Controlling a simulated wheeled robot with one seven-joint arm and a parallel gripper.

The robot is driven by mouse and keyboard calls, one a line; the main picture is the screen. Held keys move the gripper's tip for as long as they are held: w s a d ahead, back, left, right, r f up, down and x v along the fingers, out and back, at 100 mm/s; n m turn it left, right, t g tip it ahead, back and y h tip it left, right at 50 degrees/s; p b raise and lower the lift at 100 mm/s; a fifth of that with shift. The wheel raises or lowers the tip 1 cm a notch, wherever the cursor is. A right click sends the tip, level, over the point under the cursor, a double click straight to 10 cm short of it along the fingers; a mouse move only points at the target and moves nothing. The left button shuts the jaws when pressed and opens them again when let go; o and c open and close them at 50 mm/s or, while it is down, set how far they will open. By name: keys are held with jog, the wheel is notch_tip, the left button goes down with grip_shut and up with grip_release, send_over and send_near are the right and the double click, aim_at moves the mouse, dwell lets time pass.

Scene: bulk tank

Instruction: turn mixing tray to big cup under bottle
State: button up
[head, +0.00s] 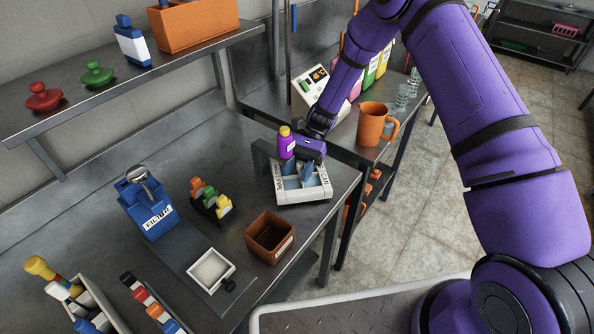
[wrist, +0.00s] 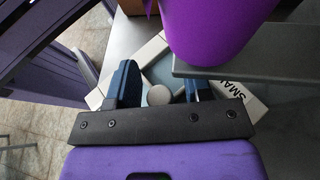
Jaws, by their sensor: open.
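The mixing tray (head: 318,192) is a white, divided, labelled tray on the steel bench in the head view. In the wrist view its pale walls (wrist: 155,50) show behind my fingers, with a label starting "SMAL" at the right. A round grey knob (wrist: 158,95) sits between my fingers. My gripper (head: 299,178) is open, its two blue fingers down over the tray, one on each side of the knob; contact cannot be told. The purple bottle (head: 286,147) with a yellow cap stands above the tray's back; its purple body (wrist: 215,25) fills the wrist view's top. Which compartment lies under it is hidden.
A grey stand (head: 262,158) is beside the bottle. A brown box (head: 268,238), a blue dispenser (head: 148,205) and a small white-panned scale (head: 210,270) stand on the bench to the left. An orange jug (head: 372,125) is behind, right. The bench edge is close to the tray's right.

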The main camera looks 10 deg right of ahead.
jog(key=v, duration=1)
jog(key=shift+w+d+r, duration=0.1)
jog(key=shift+w, duration=0.1)
